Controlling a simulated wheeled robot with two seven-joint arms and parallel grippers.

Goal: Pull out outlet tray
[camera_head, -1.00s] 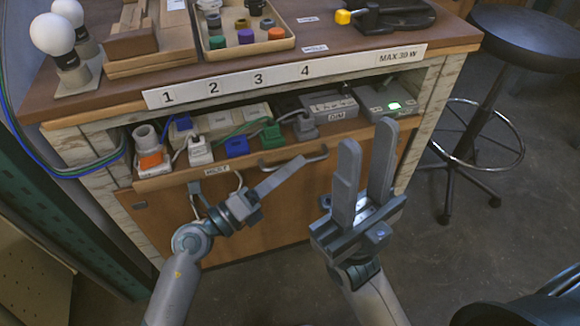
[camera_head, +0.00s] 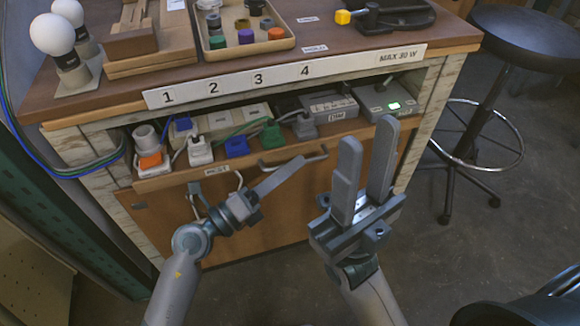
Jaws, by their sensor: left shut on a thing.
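The outlet tray (camera_head: 222,167) is a wooden tray on the shelf under the workbench top. It holds several plugs and cables, including a white plug (camera_head: 200,152), a blue plug (camera_head: 236,147) and a green plug (camera_head: 271,135). A grey bar handle (camera_head: 319,155) is on its front. My right gripper (camera_head: 368,142) is open and empty, fingers pointing up, in front of the bench and right of the handle.
Bulbs (camera_head: 52,34), a wooden block (camera_head: 130,45) and a parts tray (camera_head: 292,42) stand on the benchtop. A black stool (camera_head: 530,40) stands right.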

